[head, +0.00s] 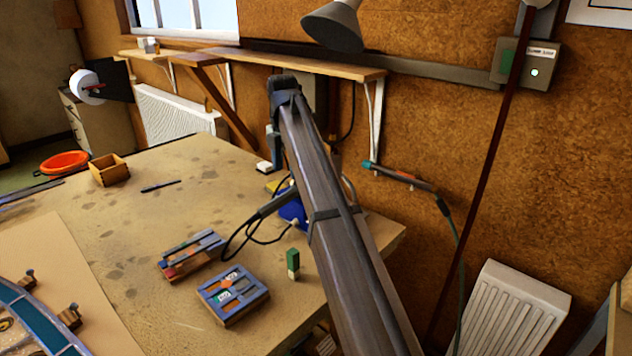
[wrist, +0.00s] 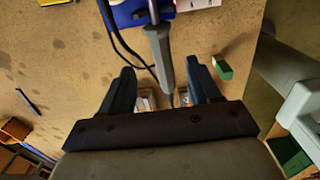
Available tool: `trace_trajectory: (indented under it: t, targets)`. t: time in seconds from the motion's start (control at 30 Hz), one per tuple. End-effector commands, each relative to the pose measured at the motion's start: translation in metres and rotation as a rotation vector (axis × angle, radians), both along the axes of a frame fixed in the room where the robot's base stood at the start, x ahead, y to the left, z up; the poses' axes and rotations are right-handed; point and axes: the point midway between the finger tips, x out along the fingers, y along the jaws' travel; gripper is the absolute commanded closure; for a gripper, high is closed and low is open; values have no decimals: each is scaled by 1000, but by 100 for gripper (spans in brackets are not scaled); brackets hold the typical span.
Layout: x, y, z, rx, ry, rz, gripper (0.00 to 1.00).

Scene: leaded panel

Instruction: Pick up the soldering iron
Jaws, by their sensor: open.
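The soldering iron (wrist: 158,48) shows in the wrist view as a tapered grey handle sticking out of a blue stand (wrist: 126,12). A black cable loops beside it. In the head view its dark handle (head: 275,204) points left from the blue stand (head: 293,213), which is partly hidden by my arm. My gripper (wrist: 160,67) is open and empty. Its two fingers lie on either side of the handle in the picture, with gaps on both sides. I cannot tell the height between fingers and handle. In the head view I cannot make out the fingers.
A green-and-white block (head: 293,263) stands right of the handle. Two small trays, one brown (head: 172,272) and one blue (head: 231,320), lie nearer. A dark pen (head: 160,186) and wooden box (head: 110,170) lie left. A corded tool (head: 402,177) is by the wall.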

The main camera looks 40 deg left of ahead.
Motion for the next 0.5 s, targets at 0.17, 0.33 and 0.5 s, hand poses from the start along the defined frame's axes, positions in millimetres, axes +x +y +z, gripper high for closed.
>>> trace_trajectory:
  t: [0.17,0.33,0.5]
  targets:
    - [0,-1,-33,-1,1,-1,38]
    - [1,-1,-50,1,1,-1,38]
    - [2,-1,-57,1,1,-2,38]
